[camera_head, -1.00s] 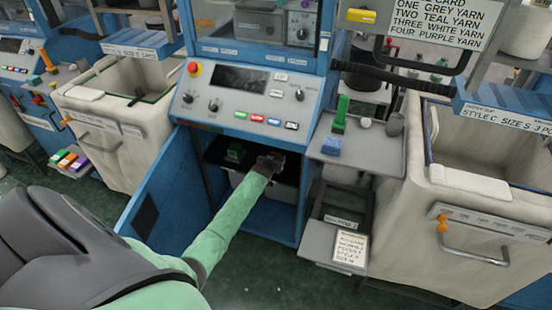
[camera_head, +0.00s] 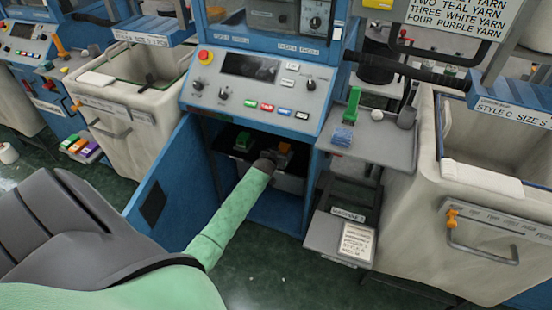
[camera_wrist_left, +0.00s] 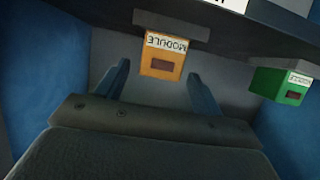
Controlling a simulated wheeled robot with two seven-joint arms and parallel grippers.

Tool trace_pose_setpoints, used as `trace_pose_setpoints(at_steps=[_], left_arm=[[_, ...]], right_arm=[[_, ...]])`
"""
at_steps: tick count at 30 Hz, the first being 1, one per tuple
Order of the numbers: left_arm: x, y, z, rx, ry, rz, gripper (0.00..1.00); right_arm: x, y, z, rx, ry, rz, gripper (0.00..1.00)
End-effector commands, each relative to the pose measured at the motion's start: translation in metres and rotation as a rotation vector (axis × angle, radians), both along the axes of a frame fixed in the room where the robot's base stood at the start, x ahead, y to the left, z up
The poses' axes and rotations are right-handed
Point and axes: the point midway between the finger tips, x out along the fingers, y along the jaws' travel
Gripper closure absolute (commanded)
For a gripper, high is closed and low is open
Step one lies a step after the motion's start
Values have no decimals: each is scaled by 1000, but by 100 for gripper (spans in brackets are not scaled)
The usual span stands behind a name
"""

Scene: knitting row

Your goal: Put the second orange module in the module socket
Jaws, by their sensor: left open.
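An orange module (camera_head: 285,148) sits in the dark bay inside the open cabinet of the middle blue machine. In the left wrist view it (camera_wrist_left: 163,58) shows upside-down "MODULE" lettering and a dark patch, against a grey block. A green module (camera_head: 243,141) stands left of it in the head view; it also shows in the wrist view (camera_wrist_left: 280,86). My left gripper (camera_head: 272,157) is at the bay's front. In the wrist view its open fingers (camera_wrist_left: 158,71) flank the orange module with gaps on both sides. No grip shows. Any socket under the modules is hidden.
The cabinet door (camera_head: 166,185) stands open on the left. A side shelf (camera_head: 372,143) at right carries a green piece and a blue block (camera_head: 342,136). Cream bins (camera_head: 135,110) flank the machine. Coloured blocks (camera_head: 79,146) lie low at left.

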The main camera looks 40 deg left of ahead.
Motion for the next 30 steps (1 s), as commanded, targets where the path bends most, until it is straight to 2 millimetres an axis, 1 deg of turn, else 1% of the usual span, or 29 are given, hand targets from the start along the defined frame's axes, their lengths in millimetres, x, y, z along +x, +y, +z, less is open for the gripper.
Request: trace_pose_setpoints(at_steps=[1, 6, 12, 15, 17, 20, 23, 24, 26, 27, 29, 30], left_arm=[[-9, -2, 2, 0, -1, -1, 33], [-32, -8, 12, 0, -1, -1, 33], [-48, -12, 20, 0, -1, 0, 33], [-54, -15, 20, -1, 7, -3, 33], [-62, -24, 14, -2, 29, -10, 33], [-88, -56, -4, -7, 110, -37, 33], [-134, -105, -29, -14, 245, -82, 33], [-157, -128, -39, -19, 306, -103, 33], [-193, -160, -50, -23, 399, -137, 33], [-218, -181, -56, -28, 458, -159, 33], [-255, -211, -62, -34, 547, -194, 33], [-281, -232, -64, -41, 606, -218, 33]], right_arm=[[0, 0, 3, 1, -2, 0, 64], [-6, 1, 18, 4, 4, 0, 64], [-8, 1, 34, 8, 3, -2, 64], [-7, 2, 38, 9, 2, -2, 64], [-6, 2, 39, 10, 0, -3, 64], [-5, 2, 40, 10, -2, -3, 64], [-4, 2, 40, 10, -3, -3, 64], [-4, 2, 39, 10, -3, -3, 64], [-4, 2, 39, 10, -2, -3, 64], [-4, 2, 38, 9, -2, -3, 64], [-4, 2, 38, 9, -1, -2, 64], [-4, 1, 38, 8, -1, -2, 64]])
